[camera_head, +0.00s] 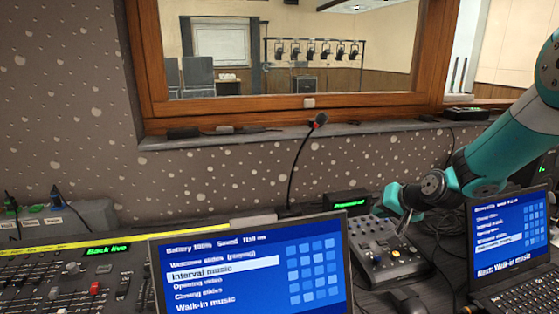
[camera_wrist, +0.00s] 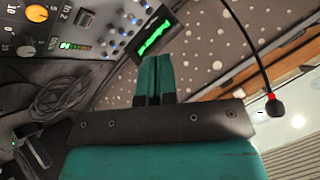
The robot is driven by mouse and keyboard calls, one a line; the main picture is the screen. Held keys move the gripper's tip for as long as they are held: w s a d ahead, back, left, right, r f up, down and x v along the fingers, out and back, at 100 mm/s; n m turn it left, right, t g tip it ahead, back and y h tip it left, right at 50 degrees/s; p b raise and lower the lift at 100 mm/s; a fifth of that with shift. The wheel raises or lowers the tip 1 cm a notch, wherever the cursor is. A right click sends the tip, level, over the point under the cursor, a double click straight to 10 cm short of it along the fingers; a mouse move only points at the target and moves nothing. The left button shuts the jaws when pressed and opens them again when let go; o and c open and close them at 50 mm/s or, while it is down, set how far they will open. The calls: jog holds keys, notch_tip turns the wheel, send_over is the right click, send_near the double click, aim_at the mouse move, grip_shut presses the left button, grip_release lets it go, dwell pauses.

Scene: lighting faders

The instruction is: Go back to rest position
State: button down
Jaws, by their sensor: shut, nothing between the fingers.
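My gripper (camera_head: 404,228) shows at the end of my teal arm on the right in the head view, above a small control box with knobs and faders (camera_head: 388,252). I cannot tell there whether it touches the box. In the wrist view my gripper (camera_wrist: 153,60) points away from the camera with its two teal fingers together and nothing between them.
A laptop (camera_head: 250,265) stands in front, and another laptop (camera_head: 510,240) stands right, close to my arm. A gooseneck microphone (camera_head: 292,165) rises behind them. A fader desk (camera_head: 70,285) is at left.

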jog(key=s+a+r+n+g+y+p, duration=0.1)
jog(key=s+a+r+n+g, duration=0.2)
jog(key=s+a+r, duration=0.55)
jog(key=s+a+r+n+g+p, duration=0.1)
jog(key=s+a+r+n, duration=0.1)
jog(key=s, duration=0.6)
jog(key=s+a+r+n+g+p, duration=0.1)
jog(key=s+a+r+n+g, duration=0.1)
jog(key=s, duration=0.7)
jog(key=s+a+r+n+g+p, duration=0.1)
jog(key=s+a+r+n+g, duration=0.1)
jog(key=s, duration=0.7)
jog(key=shift+s+r+n+h, duration=0.25)
jog(key=shift+r+n+h, duration=0.05)
jog(key=shift+r+n, duration=0.4)
